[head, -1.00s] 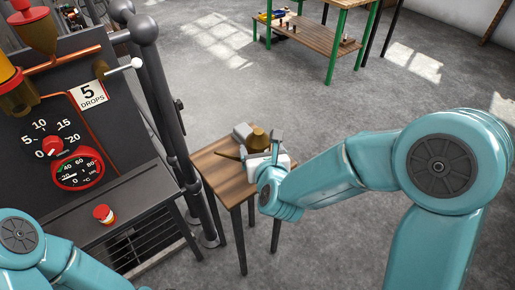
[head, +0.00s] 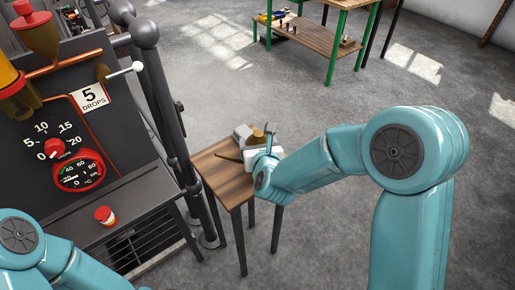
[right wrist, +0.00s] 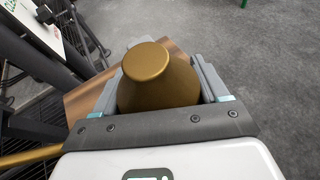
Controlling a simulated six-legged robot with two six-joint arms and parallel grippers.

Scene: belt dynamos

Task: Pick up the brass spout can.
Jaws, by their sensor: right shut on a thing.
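The brass spout can (head: 257,136) is at the small wooden table in the head view, partly hidden by my right gripper (head: 266,142). Its thin spout points left. In the right wrist view the can's rounded body and flat cap (right wrist: 150,60) fill the space between the two fingers of my right gripper (right wrist: 160,88). The fingers are shut on its sides. The spout shows at the lower left of that view. I cannot tell whether the can's base touches the table. My left arm shows at the lower left of the head view, but its gripper is out of sight.
A dark machine panel with gauges (head: 78,172) and a red knob (head: 104,215) stands at the left. A green-legged workbench (head: 320,40) is farther back. Open floor lies to the right.

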